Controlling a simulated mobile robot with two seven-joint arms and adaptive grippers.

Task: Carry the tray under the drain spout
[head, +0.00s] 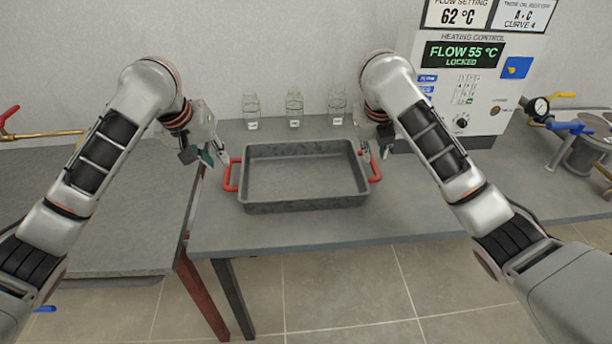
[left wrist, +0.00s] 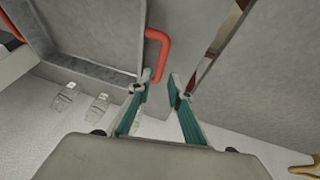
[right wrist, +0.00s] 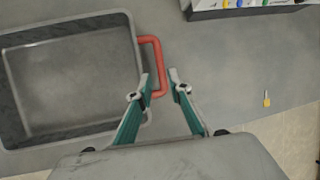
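The grey tray (head: 305,205) rests on the table, with a red handle at each end. My left gripper (head: 222,158) is open beside the tray's left handle (head: 231,175); in the left wrist view this handle (left wrist: 163,45) reaches between the open fingertips (left wrist: 158,78). My right gripper (head: 374,155) is open at the right handle (head: 375,168); in the right wrist view this handle (right wrist: 157,62) lies between the spread fingertips (right wrist: 160,78). A brass pipe with a red lever (head: 40,135) shows at the far left; I cannot tell whether it is the drain spout.
Several glass jars (head: 294,108) stand behind the tray. A heating control box (head: 464,85) stands at the back right, with a gauge and blue valve (head: 570,127) further right. A separate grey counter (head: 130,220) lies to the left, past a narrow gap, with clear surface.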

